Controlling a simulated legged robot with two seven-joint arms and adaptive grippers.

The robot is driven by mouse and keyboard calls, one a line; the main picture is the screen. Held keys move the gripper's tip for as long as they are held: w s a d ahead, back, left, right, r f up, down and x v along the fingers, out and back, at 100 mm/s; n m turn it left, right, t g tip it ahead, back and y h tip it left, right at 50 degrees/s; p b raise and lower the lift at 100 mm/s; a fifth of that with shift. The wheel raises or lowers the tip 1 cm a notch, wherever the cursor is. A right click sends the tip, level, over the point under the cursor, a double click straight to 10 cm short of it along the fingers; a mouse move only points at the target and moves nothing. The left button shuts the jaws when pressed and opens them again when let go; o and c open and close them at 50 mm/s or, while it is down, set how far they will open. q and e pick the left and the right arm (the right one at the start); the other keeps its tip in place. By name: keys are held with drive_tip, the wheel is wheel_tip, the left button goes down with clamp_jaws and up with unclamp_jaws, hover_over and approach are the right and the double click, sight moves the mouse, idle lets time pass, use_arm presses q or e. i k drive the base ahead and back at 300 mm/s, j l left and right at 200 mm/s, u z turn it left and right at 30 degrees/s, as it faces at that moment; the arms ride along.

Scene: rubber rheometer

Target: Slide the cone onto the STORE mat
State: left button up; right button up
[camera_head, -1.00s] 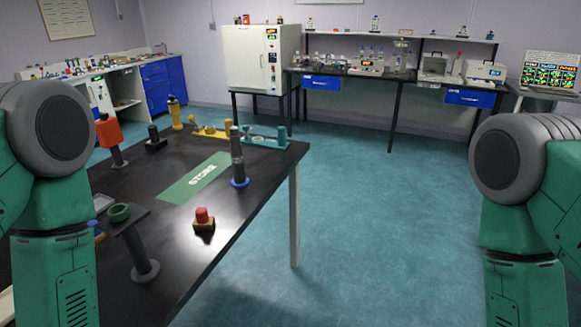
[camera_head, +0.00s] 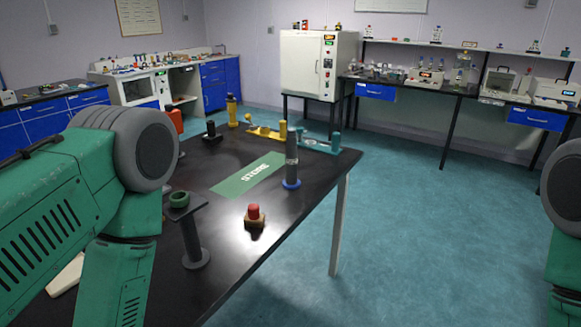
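The green STORE mat (camera_head: 247,175) lies flat on the black table (camera_head: 215,225), with nothing on its visible surface. I cannot tell for sure which thing is the cone. A tall grey post-like piece with a blue ring at its base (camera_head: 291,165) stands upright just right of the mat, apart from its printed middle. An orange-red piece (camera_head: 174,120) stands farther left, partly hidden behind my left arm. Both my grippers are out of view. Only upper parts of my left and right arms show, at the left and right edges.
A grey stand with a green ring (camera_head: 181,201) is at front left. Black (camera_head: 211,132), yellow (camera_head: 233,110) and teal (camera_head: 317,144) pieces stand behind the mat. Open floor lies to the right.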

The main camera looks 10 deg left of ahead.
sight(292, 182)
drive_tip(key=i+l, duration=1.15)
